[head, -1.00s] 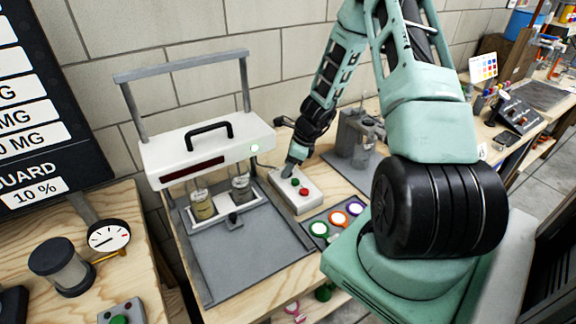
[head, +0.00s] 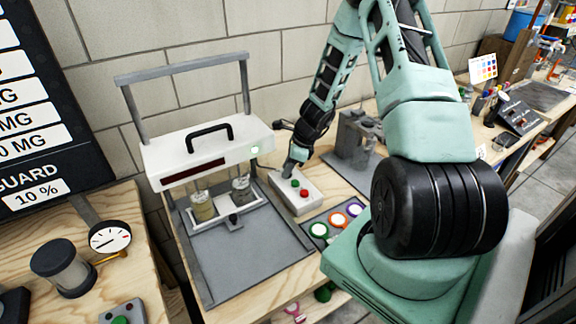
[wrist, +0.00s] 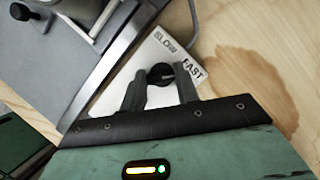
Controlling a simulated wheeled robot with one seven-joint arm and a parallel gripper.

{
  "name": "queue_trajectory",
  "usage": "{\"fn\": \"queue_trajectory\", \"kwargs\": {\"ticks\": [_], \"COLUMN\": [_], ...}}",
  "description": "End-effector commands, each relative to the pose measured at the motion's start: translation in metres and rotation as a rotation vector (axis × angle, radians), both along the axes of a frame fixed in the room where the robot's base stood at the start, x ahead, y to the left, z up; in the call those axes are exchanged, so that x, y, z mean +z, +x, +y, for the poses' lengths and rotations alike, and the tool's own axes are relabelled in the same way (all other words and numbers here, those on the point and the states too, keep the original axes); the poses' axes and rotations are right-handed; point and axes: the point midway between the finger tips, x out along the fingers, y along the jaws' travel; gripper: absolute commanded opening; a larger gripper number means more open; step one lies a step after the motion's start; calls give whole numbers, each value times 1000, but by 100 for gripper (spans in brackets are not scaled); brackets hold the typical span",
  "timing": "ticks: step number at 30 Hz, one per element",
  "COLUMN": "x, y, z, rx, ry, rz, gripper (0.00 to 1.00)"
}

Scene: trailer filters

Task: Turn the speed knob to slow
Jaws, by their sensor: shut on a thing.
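The speed knob (wrist: 158,72) is a round black knob on a white control box, with the words SLOW (wrist: 165,42) and FAST (wrist: 192,70) printed beside it. Its light pointer mark faces right, toward FAST. My gripper (wrist: 160,82) has its two grey fingers on either side of the knob and is shut on it. In the head view the control box (head: 309,201) shows a green and a red button, and my gripper (head: 290,164) reaches down at its back end. The knob is hidden there.
A white-headed machine (head: 195,150) with two jars (head: 203,208) and a lit green lamp stands left of the box. A grey block fixture (head: 358,135) stands to the right. Coloured round tags (head: 337,218) lie in front. A gauge (head: 110,238) is at left.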

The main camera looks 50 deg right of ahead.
Motion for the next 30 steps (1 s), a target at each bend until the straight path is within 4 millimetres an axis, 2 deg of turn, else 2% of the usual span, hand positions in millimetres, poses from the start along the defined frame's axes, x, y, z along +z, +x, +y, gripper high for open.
{"fn": "queue_trajectory", "kwargs": {"ticks": [30], "x": [-1], "y": [4], "z": [-2], "rx": [919], "ry": [-2], "rz": [-1], "gripper": [8]}}
